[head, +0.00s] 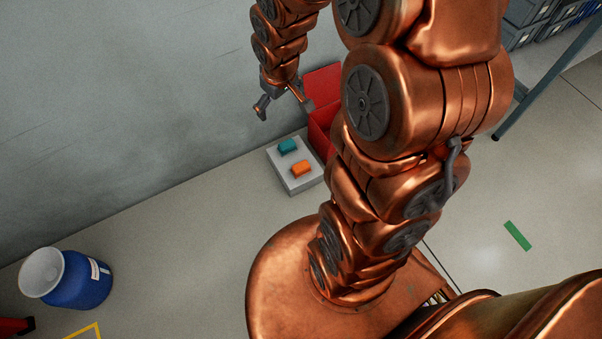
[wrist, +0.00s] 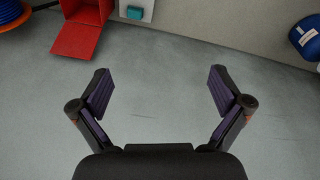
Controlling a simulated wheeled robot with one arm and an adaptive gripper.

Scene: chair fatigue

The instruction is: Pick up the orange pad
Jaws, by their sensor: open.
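The orange pad (head: 301,168) lies on top of a low white block (head: 296,185) on the floor by the wall in the head view. A teal pad (head: 287,146) lies beside it on the same block, and it also shows at the top of the wrist view (wrist: 135,13). The orange pad does not show in the wrist view. My gripper (head: 284,108) is open and empty. It hangs above and behind the block, close to the wall, apart from both pads. In the wrist view its two fingers (wrist: 160,90) are spread with bare grey surface between them.
A red box (head: 322,80) with an open lid stands right beside the block, partly hidden by my arm; it shows in the wrist view (wrist: 80,38). A blue barrel (head: 82,283) stands at lower left. Bare floor lies between barrel and block.

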